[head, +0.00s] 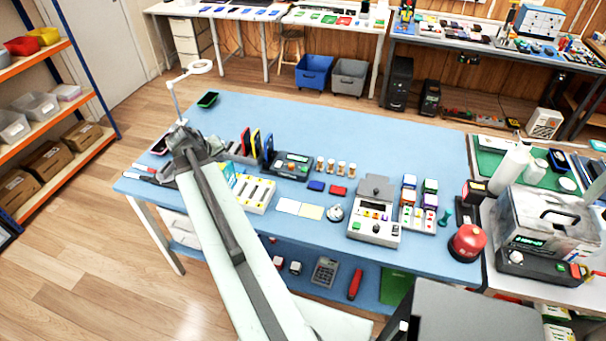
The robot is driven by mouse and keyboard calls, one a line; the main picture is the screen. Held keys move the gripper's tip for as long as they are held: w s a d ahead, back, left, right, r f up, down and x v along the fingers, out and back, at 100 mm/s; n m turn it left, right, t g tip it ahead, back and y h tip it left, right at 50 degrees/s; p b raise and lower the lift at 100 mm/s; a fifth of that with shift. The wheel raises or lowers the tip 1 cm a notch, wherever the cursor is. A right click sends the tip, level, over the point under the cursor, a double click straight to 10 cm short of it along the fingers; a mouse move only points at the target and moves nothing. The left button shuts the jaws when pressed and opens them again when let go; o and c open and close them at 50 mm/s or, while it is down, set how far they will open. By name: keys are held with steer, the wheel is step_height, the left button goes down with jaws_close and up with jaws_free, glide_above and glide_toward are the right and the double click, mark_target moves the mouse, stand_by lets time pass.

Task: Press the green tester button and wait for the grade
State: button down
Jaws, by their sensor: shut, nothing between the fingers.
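A grey tester-like box (374,212) stands on the right half of the blue table, with a dark display, a lid on top and small coloured buttons on its front. A small green button (357,227) shows at its front left. My arm reaches from the bottom of the view to the table's left end. My gripper (168,174) is shut and empty there, low near the table's left edge, far from the grey box. Its fingertips are small and partly hidden by the arm. A dark phone with a green edge (208,99) lies at the back left.
A white slotted tray (255,195) sits just right of my arm, with upright coloured phones (255,142) behind it. A dark device with a display (291,165) is mid-table. A red dome (467,242) stands at the right edge. The back right of the table is clear.

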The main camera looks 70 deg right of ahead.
steer(key=s+d+m+g+h+b, duration=0.1)
steer(key=s+d+m+g+b, duration=0.15)
steer(key=s+d, duration=1.05)
steer(key=m, duration=0.2)
glide_above(303, 170)
steer(key=shift+a+f+g, duration=0.15)
steer(key=shift+f+g, duration=0.15)
steer(key=shift+g, duration=0.15)
steer(key=shift+f, duration=0.1)
step_height(303, 170, down, 9)
steer(key=b, duration=0.9)
steer(key=shift+r, duration=0.2)
steer(key=shift+f, duration=0.4)
